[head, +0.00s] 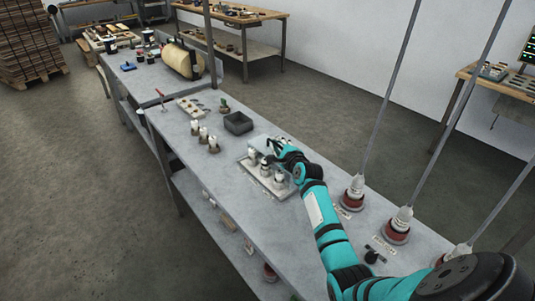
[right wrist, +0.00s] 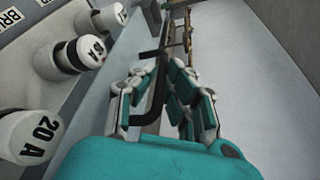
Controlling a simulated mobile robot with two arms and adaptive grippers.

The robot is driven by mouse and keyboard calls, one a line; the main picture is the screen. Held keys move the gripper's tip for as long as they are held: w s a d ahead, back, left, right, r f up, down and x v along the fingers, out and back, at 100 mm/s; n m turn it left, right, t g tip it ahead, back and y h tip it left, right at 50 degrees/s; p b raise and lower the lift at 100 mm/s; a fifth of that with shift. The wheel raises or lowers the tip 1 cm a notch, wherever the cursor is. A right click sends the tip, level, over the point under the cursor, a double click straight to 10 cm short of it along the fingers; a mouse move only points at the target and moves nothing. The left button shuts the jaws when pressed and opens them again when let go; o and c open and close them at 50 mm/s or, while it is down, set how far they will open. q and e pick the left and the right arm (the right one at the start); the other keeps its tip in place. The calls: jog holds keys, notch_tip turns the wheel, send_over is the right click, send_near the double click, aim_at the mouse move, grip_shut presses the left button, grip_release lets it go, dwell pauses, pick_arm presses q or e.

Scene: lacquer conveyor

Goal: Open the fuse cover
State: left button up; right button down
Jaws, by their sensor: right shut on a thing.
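The fuse block (head: 255,181) is a pale panel on the grey bench with several white and black fuses (head: 265,168) standing on it. My right gripper (head: 279,147) is at the far edge of this block, reaching over from the right. In the right wrist view, my right gripper (right wrist: 160,105) has its fingers shut around a black bar-shaped handle (right wrist: 153,112), which I take to be the fuse cover's. A fuse marked 20 A (right wrist: 30,137) stands left of the fingers. The cover's panel looks clear, and I cannot tell its angle. My left gripper is not seen.
A dark open box (head: 238,123) and several loose fuses (head: 204,136) stand left of the block. Red-based posts with cables (head: 352,196) stand along the right bench edge beside my forearm.

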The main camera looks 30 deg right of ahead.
jog(key=d+b, duration=0.2)
jog(key=d, duration=0.4)
jog(key=shift+w, duration=0.2)
jog(key=c, duration=1.7)
grip_release()
jog(key=shift+d, duration=0.15)
